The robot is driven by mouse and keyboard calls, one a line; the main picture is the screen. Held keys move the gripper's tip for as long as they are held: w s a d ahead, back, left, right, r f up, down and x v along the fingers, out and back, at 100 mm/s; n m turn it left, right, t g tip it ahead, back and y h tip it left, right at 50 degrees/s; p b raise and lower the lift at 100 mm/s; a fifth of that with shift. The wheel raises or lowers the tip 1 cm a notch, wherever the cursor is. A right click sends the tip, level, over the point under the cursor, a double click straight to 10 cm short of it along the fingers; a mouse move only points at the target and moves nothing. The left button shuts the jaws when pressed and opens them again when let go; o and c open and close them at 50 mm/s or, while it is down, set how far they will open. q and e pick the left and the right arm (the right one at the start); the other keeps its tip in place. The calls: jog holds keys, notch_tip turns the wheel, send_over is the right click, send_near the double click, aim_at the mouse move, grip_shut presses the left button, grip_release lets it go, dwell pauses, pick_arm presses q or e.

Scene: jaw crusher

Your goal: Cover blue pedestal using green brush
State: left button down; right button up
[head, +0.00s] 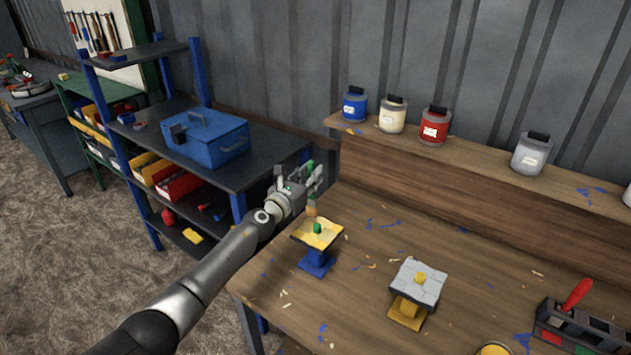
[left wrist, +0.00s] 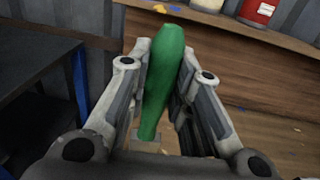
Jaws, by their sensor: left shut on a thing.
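My left gripper (head: 308,187) is shut on the green brush, whose handle (left wrist: 165,70) stands between the two fingers in the left wrist view. In the head view the brush's pale tip (head: 311,209) points down, just above the back of the blue pedestal; I cannot tell whether they touch. The blue pedestal (head: 316,262) has a blue foot, a tilted-looking top mostly yellow (head: 306,236), and a small green block (head: 317,228) on it. My right gripper is not in view.
A second pedestal (head: 407,313) with yellow foot, grey top and yellow block stands to the right on the wooden bench (head: 470,260). A dark holder (head: 552,322) with a red handle (head: 577,294) is at the right. Paint jars (head: 434,126) line the back ledge. A blue toolbox (head: 205,140) sits on the left shelf.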

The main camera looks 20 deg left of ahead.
aim_at(311, 161)
pick_arm(q)
jog(key=shift+r, duration=0.1)
notch_tip(311, 161, up, 5)
jog(key=p, duration=0.5)
dwell(0.3)
